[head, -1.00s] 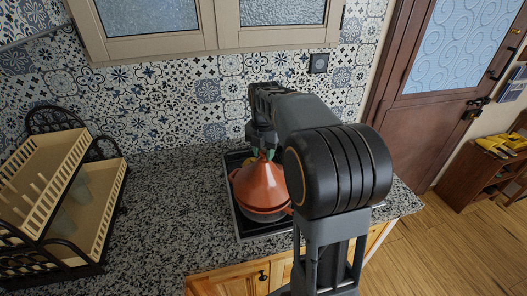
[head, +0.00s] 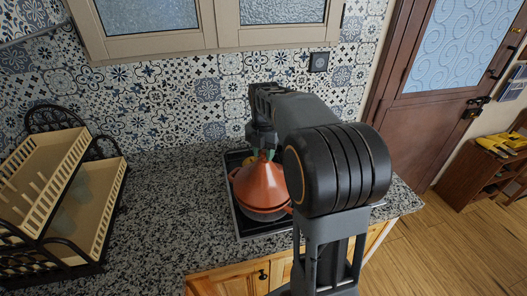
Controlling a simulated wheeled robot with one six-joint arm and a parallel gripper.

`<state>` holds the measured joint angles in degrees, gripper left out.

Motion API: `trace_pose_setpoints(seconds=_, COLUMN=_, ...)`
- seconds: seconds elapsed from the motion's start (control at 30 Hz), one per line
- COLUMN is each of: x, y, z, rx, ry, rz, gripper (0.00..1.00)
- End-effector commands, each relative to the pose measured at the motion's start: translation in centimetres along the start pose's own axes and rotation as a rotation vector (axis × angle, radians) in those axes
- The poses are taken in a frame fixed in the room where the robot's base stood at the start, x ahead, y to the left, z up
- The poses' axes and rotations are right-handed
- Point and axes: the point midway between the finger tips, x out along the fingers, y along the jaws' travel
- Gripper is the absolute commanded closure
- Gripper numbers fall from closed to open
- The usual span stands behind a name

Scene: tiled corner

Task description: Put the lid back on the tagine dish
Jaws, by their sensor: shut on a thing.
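The orange-brown cone-shaped lid (head: 262,185) stands upright over the tagine dish (head: 265,214), whose rim and handle show below it. From this view I cannot tell whether the lid touches the dish all round. My gripper (head: 263,155) is at the top of the lid, shut on its knob, pointing down. My own arm hides the right side of the lid and dish.
The dish is in a dark tray (head: 240,225) on the speckled granite counter (head: 165,205). A dish rack (head: 75,195) stands at the left. A tiled wall and cabinets (head: 210,25) are behind and above. The counter between rack and tray is clear.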

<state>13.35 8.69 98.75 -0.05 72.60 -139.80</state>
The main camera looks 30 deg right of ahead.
Motion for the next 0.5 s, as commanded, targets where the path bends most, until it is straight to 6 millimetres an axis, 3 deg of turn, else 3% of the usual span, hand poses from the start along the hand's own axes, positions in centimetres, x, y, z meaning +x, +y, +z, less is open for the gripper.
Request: trace_pose_setpoints(seconds=0.5, x=0.53, y=0.00, z=0.02, rx=0.000, ry=-0.002, rz=0.002, gripper=1.00)
